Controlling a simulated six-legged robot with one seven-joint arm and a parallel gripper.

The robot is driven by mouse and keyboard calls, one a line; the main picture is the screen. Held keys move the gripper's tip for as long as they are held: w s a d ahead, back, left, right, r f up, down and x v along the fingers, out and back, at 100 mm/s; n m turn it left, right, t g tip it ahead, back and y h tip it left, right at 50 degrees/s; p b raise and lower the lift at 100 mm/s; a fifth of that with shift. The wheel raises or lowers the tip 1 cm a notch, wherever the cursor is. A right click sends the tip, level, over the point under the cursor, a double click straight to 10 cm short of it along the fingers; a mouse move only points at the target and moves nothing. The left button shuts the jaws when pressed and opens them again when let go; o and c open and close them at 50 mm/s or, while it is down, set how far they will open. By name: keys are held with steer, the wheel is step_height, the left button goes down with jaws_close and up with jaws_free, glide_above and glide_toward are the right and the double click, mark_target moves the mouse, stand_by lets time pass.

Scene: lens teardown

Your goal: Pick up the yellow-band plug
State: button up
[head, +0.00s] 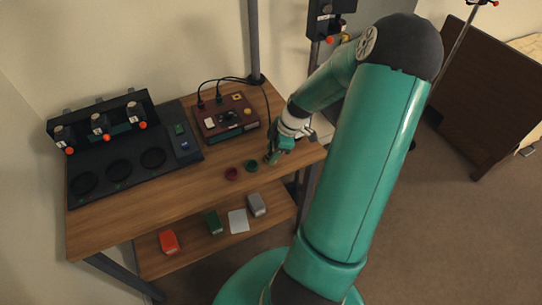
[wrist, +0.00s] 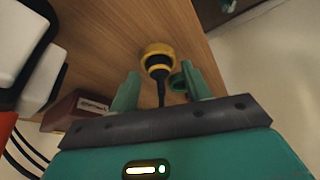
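The yellow-band plug (wrist: 158,52) shows in the wrist view, with a thick yellow ring around a dark middle and a thin black stem running toward my gripper. My gripper (wrist: 163,84) is open, its two green fingers wide apart on either side of the stem. The yellow ring lies just beyond the fingertips, and I see no finger touching it. In the head view my gripper (head: 273,157) is low over the table's right end. I cannot make out the plug there; the gripper seems to hide it.
A green ring (head: 250,166) and a red ring (head: 233,174) lie left of my gripper on the wooden table (head: 190,184). A maroon box (head: 226,118) with black cables stands behind. A dark three-station rack (head: 125,160) fills the left. Several small items lie on the lower shelf (head: 188,259).

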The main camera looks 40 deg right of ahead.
steer(key=c, duration=1)
step_height(320, 180, up, 10)
